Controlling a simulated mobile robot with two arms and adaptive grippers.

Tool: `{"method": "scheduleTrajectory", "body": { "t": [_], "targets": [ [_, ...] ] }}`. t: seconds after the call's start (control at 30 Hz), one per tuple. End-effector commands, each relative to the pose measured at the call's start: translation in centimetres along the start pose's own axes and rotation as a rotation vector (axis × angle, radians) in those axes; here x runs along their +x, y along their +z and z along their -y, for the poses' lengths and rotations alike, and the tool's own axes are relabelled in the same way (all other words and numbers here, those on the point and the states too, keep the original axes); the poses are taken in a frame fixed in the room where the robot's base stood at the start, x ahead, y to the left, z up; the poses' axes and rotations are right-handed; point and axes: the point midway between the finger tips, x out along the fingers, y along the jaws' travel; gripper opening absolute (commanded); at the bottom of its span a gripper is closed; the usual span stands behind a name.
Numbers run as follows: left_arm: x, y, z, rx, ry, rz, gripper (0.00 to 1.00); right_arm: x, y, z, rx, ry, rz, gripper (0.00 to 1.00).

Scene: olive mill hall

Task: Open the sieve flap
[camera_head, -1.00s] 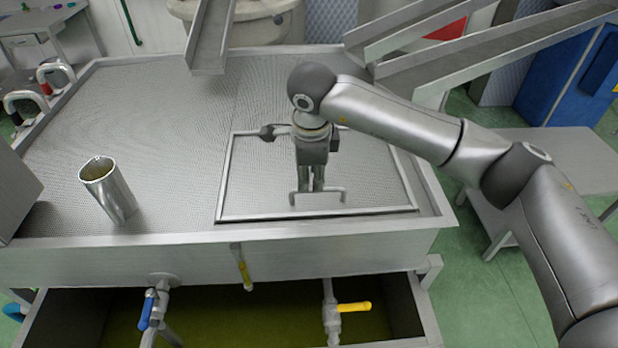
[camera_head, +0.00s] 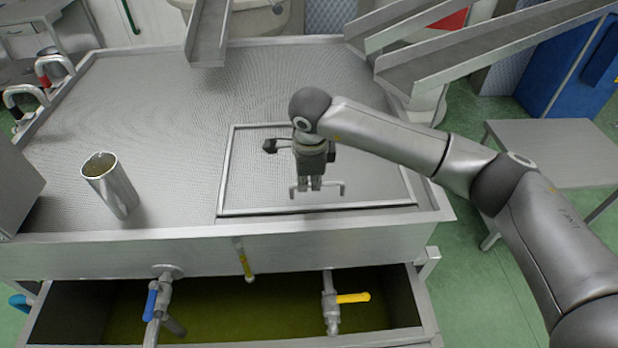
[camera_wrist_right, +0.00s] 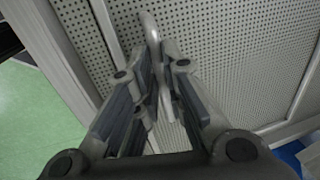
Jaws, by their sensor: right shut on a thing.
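The sieve flap (camera_head: 245,180) is a perforated metal panel with a raised rim, set in the front right of the sieve table. It looks flat or nearly flat in its place. Its bar handle (camera_head: 342,190) stands near its front edge. My right gripper (camera_head: 316,187) points down at the handle and is shut on its middle. In the right wrist view the fingers (camera_wrist_right: 158,85) close around the handle (camera_wrist_right: 150,28), with the perforated flap (camera_wrist_right: 235,55) behind them. My left gripper is not in view.
A metal cylinder (camera_head: 112,188) stands at the table's left. A chute (camera_head: 208,35) hangs over the back edge. Below the front edge are a blue-handled valve (camera_head: 150,304), a yellow-handled valve (camera_head: 352,298) and an open tank (camera_head: 250,315) of greenish liquid. A side table (camera_head: 560,150) stands at the right.

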Motion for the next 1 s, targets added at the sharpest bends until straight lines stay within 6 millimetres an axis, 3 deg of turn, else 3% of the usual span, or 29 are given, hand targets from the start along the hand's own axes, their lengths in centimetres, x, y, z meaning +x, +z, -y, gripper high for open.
{"method": "scheduleTrajectory", "body": {
  "t": [0.47,0.67,1.0],
  "targets": [
    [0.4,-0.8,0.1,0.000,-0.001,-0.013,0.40,-1.1,0.0,0.6,0.000,-0.005,0.001,0.00],
    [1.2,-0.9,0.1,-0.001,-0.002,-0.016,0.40,-4.0,0.0,2.3,0.001,-0.011,0.001,0.00],
    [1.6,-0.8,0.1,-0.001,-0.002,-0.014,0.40,-10.0,0.0,7.1,0.004,-0.012,0.001,0.00]
  ]
}}
